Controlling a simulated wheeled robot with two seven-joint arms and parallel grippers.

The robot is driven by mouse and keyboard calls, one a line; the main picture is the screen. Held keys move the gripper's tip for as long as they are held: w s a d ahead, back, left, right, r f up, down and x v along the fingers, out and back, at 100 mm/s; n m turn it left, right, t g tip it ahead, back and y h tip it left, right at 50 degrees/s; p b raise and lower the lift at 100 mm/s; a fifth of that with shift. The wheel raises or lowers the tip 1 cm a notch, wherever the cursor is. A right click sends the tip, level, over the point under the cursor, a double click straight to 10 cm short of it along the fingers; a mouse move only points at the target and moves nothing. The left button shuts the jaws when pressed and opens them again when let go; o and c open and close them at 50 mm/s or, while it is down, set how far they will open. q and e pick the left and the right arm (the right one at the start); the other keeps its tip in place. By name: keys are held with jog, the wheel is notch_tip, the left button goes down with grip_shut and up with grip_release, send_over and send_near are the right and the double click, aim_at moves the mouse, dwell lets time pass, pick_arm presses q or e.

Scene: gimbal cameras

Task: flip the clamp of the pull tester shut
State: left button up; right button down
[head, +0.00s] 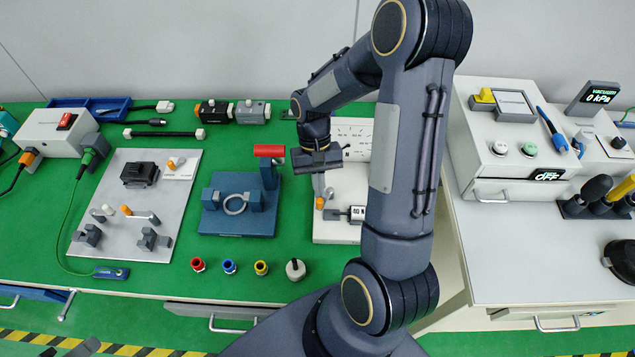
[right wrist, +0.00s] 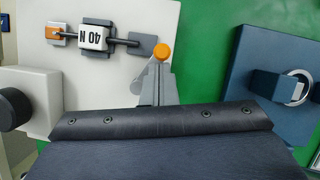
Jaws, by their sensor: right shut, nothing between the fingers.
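The pull tester (head: 336,228) is a white plate with a dial scale at its back, left of my right arm in the head view. Its "40 N" block (right wrist: 94,38) sits on a dark rod in the right wrist view. My right gripper (head: 318,158) is shut and empty above the tester.
A blue fixture (head: 237,222) with a ring and a red-handled post (head: 269,151) stands just left of the tester. Several coloured fittings lie in front. A grey plate (head: 126,230) with small clamps lies further left. A white cabinet (head: 508,140) stands right of my arm.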

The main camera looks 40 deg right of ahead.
jog(key=shift+s+n+h, duration=0.35)
jog(key=shift+n+h, duration=0.05)
jog(key=shift+n, duration=0.7)
jog(key=shift+d, duration=0.1)
jog(key=shift+w+d, duration=0.25)
jog(key=shift+d, duration=0.4)
jog(key=v, duration=0.7)
jog(key=shift+w+r, duration=0.2)
jog(key=shift+r, duration=0.2)
